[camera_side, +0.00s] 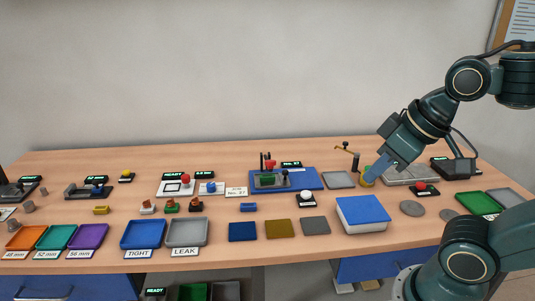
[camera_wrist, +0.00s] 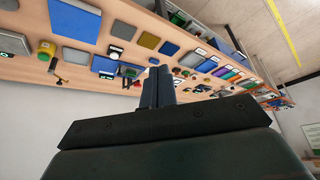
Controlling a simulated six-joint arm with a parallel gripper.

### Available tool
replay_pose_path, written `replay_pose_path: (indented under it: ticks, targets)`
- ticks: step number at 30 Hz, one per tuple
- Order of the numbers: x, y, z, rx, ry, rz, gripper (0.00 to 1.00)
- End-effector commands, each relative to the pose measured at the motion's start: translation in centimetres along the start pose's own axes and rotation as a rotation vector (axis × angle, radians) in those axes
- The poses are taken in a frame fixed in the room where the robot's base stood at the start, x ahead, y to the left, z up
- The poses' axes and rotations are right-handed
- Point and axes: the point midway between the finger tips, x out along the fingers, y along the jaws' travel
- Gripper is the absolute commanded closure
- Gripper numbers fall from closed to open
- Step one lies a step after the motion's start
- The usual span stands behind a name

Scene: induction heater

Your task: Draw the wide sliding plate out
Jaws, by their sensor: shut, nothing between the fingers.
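A broad light-grey flat plate (camera_side: 408,175) lies at the right back of the table, partly hidden behind my arm; a grey slab (camera_wrist: 13,43) shows at the left edge of the wrist view. I cannot tell for sure which piece is the wide sliding plate. A smaller grey square plate (camera_side: 338,180) lies left of my gripper. In the wrist view the fingers (camera_wrist: 159,70) are together and empty, apart from the table things.
A blue-topped white block (camera_side: 362,213) stands in front of my gripper. A blue base with a green vise-like device (camera_side: 275,180) is further left. Coloured trays (camera_side: 143,234) line the front left. The air above the table is clear.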

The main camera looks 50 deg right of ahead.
Motion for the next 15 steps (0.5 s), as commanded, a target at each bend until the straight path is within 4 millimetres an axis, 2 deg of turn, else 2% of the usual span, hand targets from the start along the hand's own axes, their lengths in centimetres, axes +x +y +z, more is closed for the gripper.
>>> replay_pose_path:
  ticks: [14,15]
  targets:
    - [0.00,0.00,-0.01,0.000,0.000,0.000,1.00]
    - [-0.01,0.00,-0.02,0.000,0.000,0.000,0.92]
